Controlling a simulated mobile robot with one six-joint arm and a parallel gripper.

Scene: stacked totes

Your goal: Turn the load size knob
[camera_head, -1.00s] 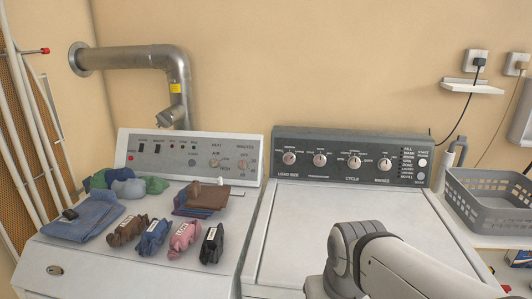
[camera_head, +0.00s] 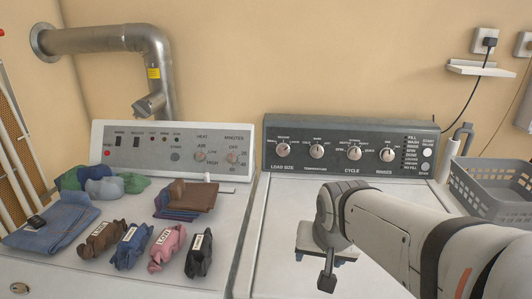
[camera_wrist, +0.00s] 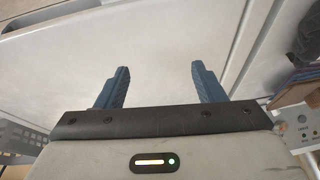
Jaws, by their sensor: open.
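The load size knob (camera_head: 283,149) is the leftmost round knob on the dark control panel (camera_head: 350,175) of the right-hand white machine. The "LOAD SIZE" label sits just below it. My gripper (camera_head: 327,284) is over the white lid of that machine, in front of and to the right of the knob, well apart from it. In the wrist view my gripper (camera_wrist: 160,78) shows two blue fingers spread apart with nothing between them. The knob is not visible in the wrist view.
Three more knobs, such as the cycle knob (camera_head: 354,153), stand to the right. The left machine (camera_head: 120,205) holds folded clothes (camera_head: 50,228) and several dark and pink bundles. A grey basket (camera_head: 490,190) stands at the right. The lid (camera_head: 285,225) is clear.

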